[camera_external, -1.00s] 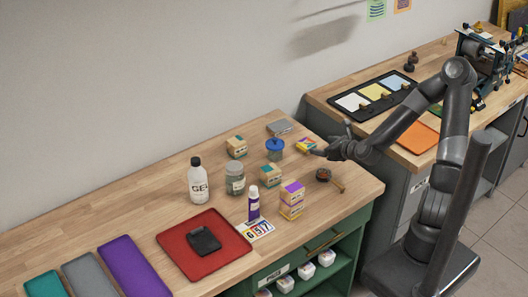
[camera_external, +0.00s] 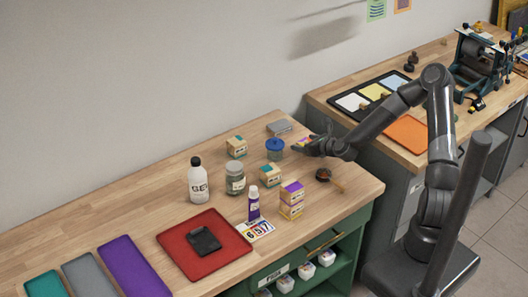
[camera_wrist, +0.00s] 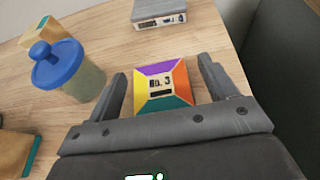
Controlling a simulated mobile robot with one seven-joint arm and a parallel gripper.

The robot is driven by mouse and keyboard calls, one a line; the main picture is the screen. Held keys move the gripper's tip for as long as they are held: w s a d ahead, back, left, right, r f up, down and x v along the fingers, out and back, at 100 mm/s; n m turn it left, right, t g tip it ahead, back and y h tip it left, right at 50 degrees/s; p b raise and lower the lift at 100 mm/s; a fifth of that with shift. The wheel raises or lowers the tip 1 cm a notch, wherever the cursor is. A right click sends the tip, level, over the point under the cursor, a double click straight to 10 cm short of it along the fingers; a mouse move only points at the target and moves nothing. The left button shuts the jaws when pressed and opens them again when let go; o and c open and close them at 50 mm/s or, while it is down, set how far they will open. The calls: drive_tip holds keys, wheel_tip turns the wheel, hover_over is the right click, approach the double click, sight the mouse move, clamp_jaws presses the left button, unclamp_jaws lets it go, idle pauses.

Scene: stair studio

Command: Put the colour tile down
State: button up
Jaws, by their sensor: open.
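The colour tile (camera_wrist: 163,86) lies on the wooden bench top in the wrist view, with purple, yellow, orange and teal edges around a label reading No. 3. My gripper (camera_wrist: 162,70) is open, with one finger on each side of the tile. A gap shows between the tile and each finger, clearest on the right. In the external view my gripper (camera_external: 304,147) is low over the bench's far right part and hides most of the tile.
A blue-lidded jar (camera_external: 275,149) stands just left of my gripper, and a grey box (camera_external: 279,128) sits behind it. A red mat (camera_external: 180,237) lies at the front left.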

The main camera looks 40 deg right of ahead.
drive_tip(key=shift+c, duration=0.2)
drive_tip(key=c, duration=1.1)
